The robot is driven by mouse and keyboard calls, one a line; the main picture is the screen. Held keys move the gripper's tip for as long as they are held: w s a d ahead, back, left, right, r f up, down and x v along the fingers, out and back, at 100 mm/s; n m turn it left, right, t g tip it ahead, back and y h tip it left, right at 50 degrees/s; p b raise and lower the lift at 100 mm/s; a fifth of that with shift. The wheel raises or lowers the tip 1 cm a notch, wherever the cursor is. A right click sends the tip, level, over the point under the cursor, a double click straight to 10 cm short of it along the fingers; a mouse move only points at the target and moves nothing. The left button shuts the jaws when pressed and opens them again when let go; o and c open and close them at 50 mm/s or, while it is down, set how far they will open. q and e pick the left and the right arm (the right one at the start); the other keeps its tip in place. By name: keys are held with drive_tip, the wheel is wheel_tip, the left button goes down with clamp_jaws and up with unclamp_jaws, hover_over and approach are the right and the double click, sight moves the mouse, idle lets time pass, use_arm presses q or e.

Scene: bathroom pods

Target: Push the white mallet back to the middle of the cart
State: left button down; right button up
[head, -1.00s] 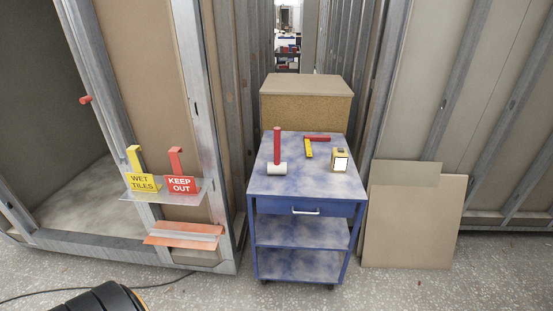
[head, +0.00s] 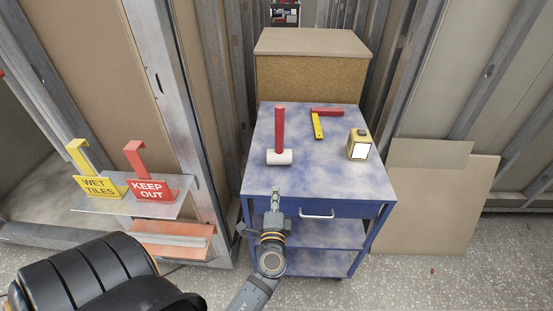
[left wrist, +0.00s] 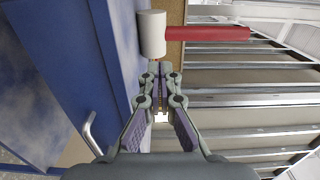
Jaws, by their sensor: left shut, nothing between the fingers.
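The white mallet, with a white head (head: 279,157) and a red handle (head: 280,128), lies on the blue cart's top (head: 316,182) towards the left and front. Its handle points to the back. My left gripper (head: 276,190) is shut and empty at the cart's front edge, just in front of the mallet head, with a small gap. In the left wrist view the shut fingertips (left wrist: 162,66) are close to the white head (left wrist: 152,34), and the red handle (left wrist: 207,34) reaches to the right. My right gripper is not in view.
A cardboard box (head: 311,80) is behind the cart. A shelf with signs (head: 118,205) is at the left. The cart's middle is clear.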

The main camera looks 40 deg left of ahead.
use_arm(q)
drive_tip(key=p, duration=0.4)
approach(278, 158)
drive_tip(key=x, duration=0.6)
drive_tip(key=shift+d+r, duration=0.1)
drive_tip(key=shift+d, duration=0.05)
drive_tip(key=shift+w+a, duration=0.3)
drive_tip(key=shift+w, duration=0.15)
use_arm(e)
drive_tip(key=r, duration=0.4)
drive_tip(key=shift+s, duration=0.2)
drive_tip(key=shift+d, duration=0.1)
